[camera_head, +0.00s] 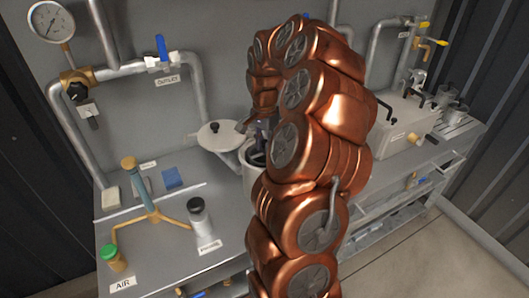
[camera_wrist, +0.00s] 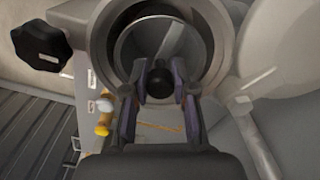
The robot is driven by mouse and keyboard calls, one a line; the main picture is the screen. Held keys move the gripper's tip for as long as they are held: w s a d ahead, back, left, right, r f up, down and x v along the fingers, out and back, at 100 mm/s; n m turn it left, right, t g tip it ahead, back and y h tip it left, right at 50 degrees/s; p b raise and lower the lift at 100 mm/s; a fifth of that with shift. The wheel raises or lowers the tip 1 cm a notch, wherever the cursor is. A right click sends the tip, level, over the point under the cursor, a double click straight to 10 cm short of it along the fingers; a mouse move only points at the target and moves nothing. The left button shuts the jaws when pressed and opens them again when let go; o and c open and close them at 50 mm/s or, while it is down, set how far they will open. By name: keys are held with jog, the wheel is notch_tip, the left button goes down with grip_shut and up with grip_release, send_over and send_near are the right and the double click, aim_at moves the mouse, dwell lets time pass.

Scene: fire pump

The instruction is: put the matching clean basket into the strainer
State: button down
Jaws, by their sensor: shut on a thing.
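The strainer (camera_head: 250,178) is an open grey pot on the bench, largely hidden by my arm in the head view. Its round pale lid (camera_head: 221,138) with a dark knob is swung out to the left. In the wrist view the strainer's thick grey rim (camera_wrist: 207,22) surrounds a shiny metal basket (camera_wrist: 140,38). My gripper (camera_wrist: 160,82) is shut on a dark round knob, seemingly the basket's handle, over the strainer's mouth. How deep the basket sits cannot be told. Other metal baskets or cups (camera_head: 452,110) stand on a rack at the far right.
A pale box (camera_head: 398,125) with dark handles stands right of my arm. Pipes and a gauge (camera_head: 51,21) line the wall.

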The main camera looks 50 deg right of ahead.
aim_at(265, 155)
jog(key=shift+d+f, duration=0.1)
jog(key=shift+f, duration=0.3)
notch_tip(265, 155, down, 4)
jog(key=shift+r+p, duration=0.1)
jog(key=shift+p, duration=0.8)
jog(key=shift+f, duration=0.35)
jog(key=c, duration=0.9)
grip_release()
jog(key=shift+c, duration=0.2)
jog(key=shift+r, duration=0.2)
notch_tip(265, 155, up, 11)
jog(key=b, duration=0.4)
jog(key=shift+f, duration=0.2)
jog(key=shift+r+b, duration=0.35)
jog(key=shift+r, duration=0.3)
